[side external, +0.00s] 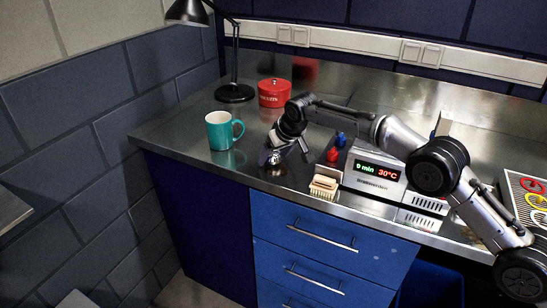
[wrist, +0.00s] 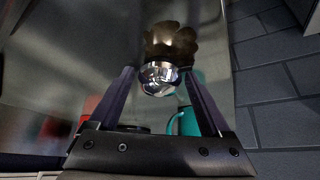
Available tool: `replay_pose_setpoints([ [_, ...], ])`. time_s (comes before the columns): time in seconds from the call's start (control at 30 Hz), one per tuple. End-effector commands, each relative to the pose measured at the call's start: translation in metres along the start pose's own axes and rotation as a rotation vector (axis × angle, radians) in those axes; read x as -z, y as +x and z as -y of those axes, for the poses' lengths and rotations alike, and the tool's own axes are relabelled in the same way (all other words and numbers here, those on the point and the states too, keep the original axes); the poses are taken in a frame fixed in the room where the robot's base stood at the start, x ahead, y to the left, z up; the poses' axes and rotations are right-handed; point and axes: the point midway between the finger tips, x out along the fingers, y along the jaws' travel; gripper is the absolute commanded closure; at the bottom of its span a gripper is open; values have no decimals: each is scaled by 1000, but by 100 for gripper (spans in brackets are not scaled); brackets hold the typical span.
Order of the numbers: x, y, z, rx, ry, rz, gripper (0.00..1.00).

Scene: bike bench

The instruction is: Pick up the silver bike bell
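The silver bike bell (wrist: 159,77) is a shiny dome in the wrist view, just beyond and between the fingertips of my gripper (wrist: 158,88). The fingers are spread apart, with visible room on both sides of the bell. In the side external view the bell (side external: 273,157) is a small shiny shape on the steel counter near its front edge. My gripper (side external: 290,150) is low over the counter right beside it. Whether a finger touches the bell cannot be told.
A teal mug (side external: 220,131) stands left of the bell. A red tin (side external: 274,93) and a black lamp (side external: 235,92) are behind. A brush (side external: 324,186) and a device with a lit display (side external: 376,170) are to the right. The counter's front edge is close.

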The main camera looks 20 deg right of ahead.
Motion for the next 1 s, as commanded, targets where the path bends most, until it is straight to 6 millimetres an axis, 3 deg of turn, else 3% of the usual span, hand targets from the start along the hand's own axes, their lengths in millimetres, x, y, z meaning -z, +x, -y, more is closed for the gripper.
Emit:
replay_pose_setpoints([
  [0.07, 0, 0, 0, 0, 0, 0, 34],
  [0.37, 0, 0, 0, 0, 0, 0, 88],
  [0.73, 2, -4, 0, 0, 0, -1, 90],
  [1.0, 13, -21, 0, 1, 1, -3, 90],
])
